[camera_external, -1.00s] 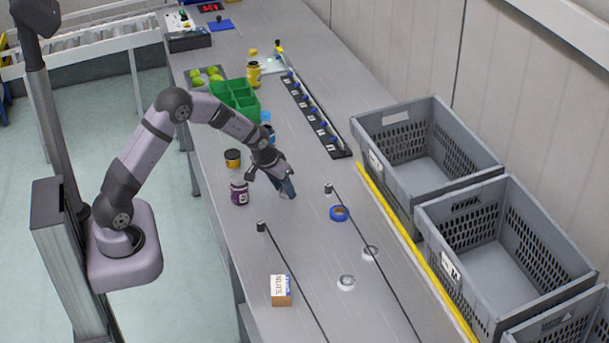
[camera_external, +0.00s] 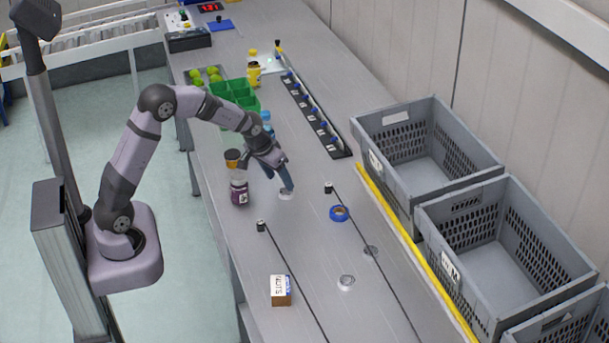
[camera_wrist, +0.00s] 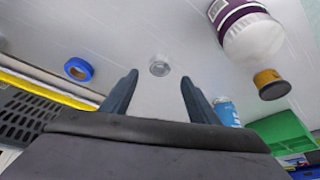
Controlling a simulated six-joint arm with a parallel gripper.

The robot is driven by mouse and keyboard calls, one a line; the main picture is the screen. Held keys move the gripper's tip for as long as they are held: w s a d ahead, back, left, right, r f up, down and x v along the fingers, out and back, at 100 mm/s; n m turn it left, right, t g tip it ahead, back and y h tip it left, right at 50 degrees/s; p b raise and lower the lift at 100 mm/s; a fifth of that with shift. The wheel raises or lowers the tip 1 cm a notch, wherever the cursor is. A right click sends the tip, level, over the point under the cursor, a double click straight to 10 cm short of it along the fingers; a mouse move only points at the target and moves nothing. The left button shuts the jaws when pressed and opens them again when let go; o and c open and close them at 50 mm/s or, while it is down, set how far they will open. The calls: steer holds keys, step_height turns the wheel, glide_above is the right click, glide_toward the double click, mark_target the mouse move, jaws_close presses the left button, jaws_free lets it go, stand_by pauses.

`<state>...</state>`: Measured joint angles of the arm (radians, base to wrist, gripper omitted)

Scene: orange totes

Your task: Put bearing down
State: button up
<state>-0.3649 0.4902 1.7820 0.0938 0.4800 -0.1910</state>
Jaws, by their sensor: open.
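The bearing (camera_external: 286,194) is a small silver ring lying on the grey table just below my gripper (camera_external: 281,180) in the external view. In the wrist view the bearing (camera_wrist: 160,66) lies ahead of and between the two fingers of my gripper (camera_wrist: 160,95). The fingers are spread apart with a clear gap and do not touch the bearing.
A purple-labelled jar (camera_external: 239,192) and an orange-and-black jar (camera_external: 233,159) stand left of my gripper. Blue tape (camera_external: 339,213) lies to its right. A nuts box (camera_external: 281,291) stands nearer the front. Grey crates (camera_external: 437,223) line the right side beyond a yellow strip.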

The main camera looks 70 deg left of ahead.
steer(key=v, duration=0.6)
steer(key=shift+r+b, duration=0.25)
steer(key=shift+b, duration=0.2)
steer(key=shift+s+d, duration=0.1)
steer(key=s+d+f+m+g+h, duration=0.1)
steer(key=s+d+f+m+g, duration=0.1)
steer(key=s+d, duration=0.7)
steer(key=s+d+f+m+g+h, duration=0.1)
steer(key=s+d+f+m+g, duration=0.1)
steer(key=s+d+f, duration=0.3)
steer(key=s+d+m, duration=0.1)
steer(key=s+d, duration=0.3)
steer(key=s, duration=0.6)
steer(key=shift+d+f+m, duration=0.15)
steer(key=shift+d+m, duration=0.1)
steer(key=shift+m, duration=0.05)
steer(key=shift+o, duration=0.5)
